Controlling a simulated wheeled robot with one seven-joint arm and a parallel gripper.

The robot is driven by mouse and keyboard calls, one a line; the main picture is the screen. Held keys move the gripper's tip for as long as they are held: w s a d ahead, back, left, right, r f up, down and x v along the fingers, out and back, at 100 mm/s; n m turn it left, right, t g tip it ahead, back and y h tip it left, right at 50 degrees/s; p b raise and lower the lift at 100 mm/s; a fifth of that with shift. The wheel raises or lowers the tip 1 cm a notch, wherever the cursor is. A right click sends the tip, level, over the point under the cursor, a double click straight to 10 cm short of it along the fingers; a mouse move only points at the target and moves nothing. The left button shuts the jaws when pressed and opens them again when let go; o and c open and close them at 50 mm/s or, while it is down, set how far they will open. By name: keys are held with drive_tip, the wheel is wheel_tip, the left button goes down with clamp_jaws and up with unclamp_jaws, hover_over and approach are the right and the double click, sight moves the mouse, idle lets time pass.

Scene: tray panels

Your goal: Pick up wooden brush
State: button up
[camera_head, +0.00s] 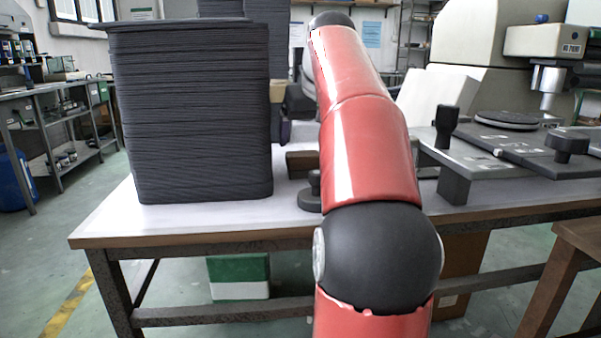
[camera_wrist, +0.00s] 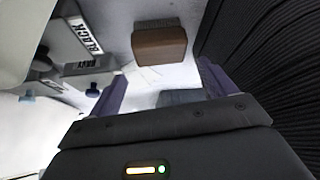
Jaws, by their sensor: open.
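The wooden brush shows in the wrist view as a brown block (camera_wrist: 160,43) lying on the pale table top, beyond the fingertips. In the head view a brown block (camera_head: 301,160), which looks like the same brush, is partly hidden behind my red arm. My gripper (camera_wrist: 160,85) is open, with its two purple fingers apart and nothing between them. The brush is ahead of the gap between the fingers, apart from them. In the head view my arm mostly hides the gripper.
A tall stack of dark trays (camera_head: 190,110) stands left of the brush; its ribbed side (camera_wrist: 275,60) is close beside the right finger in the wrist view. A machine with black knobs (camera_head: 520,145) sits on the right. The table's front strip (camera_head: 200,222) is clear.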

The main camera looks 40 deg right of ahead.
sight(304, 153)
drive_tip(key=shift+x, duration=1.05)
drive_tip(key=b+x, duration=0.1)
drive_tip(key=x, duration=0.1)
drive_tip(key=b+x, duration=0.1)
drive_tip(key=x, duration=0.2)
drive_tip(key=shift+s+a+f, duration=0.1)
drive_tip(key=shift+s+f, duration=0.1)
drive_tip(key=shift+f, duration=0.25)
drive_tip(key=c, duration=0.8)
